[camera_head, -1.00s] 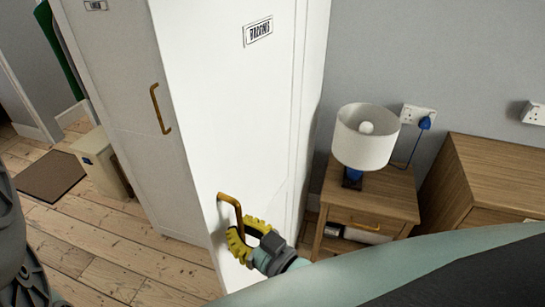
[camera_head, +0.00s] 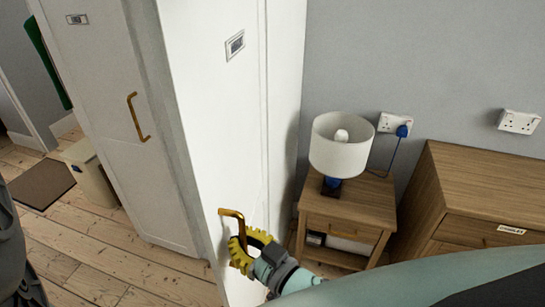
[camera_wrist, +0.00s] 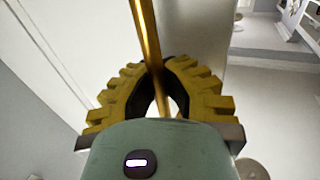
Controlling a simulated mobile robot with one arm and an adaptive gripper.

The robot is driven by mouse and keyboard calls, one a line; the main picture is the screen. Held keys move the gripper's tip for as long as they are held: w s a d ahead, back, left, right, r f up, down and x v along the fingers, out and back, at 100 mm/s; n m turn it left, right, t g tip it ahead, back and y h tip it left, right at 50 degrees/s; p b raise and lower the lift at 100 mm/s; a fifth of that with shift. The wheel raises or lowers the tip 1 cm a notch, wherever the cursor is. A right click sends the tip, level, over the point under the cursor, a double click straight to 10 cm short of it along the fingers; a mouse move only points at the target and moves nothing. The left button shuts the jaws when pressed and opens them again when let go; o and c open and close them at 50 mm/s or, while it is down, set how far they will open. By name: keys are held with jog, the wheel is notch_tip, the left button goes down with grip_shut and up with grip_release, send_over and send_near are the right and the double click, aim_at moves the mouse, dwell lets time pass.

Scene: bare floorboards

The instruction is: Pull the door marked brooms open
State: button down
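The door marked brooms is the tall white door (camera_head: 205,110) in the head view, with a small framed label (camera_head: 235,45) near its top. Its brass bar handle (camera_head: 232,214) is low on its left side. My gripper (camera_head: 243,242) has yellow ribbed fingers at this handle. In the wrist view, the fingertips (camera_wrist: 160,68) come together on the brass handle (camera_wrist: 146,32), with a gap between the fingers lower down. The door stands at an angle to the neighbouring white door and looks ajar. A grey strip shows between them. The inside of the cupboard is not clearly visible.
The neighbouring door (camera_head: 100,95) has its own brass handle (camera_head: 137,117). Right of the cupboard stand a wooden nightstand (camera_head: 350,205) with a white lamp (camera_head: 341,148) and a wooden dresser (camera_head: 480,185). Bare floorboards (camera_head: 110,255) lie at lower left, with a beige box (camera_head: 92,170).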

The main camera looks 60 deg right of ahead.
jog(key=c, duration=1.4)
grip_release()
jog(key=shift+a, duration=0.25)
jog(key=o, duration=0.4)
jog(key=shift+d, duration=0.1)
jog(key=shift+s, duration=0.1)
jog(key=shift+s, duration=0.55)
jog(key=s, duration=0.5)
jog(key=shift+a+f, duration=0.1)
jog(key=shift+a, duration=0.3)
jog(key=shift+s, duration=0.65)
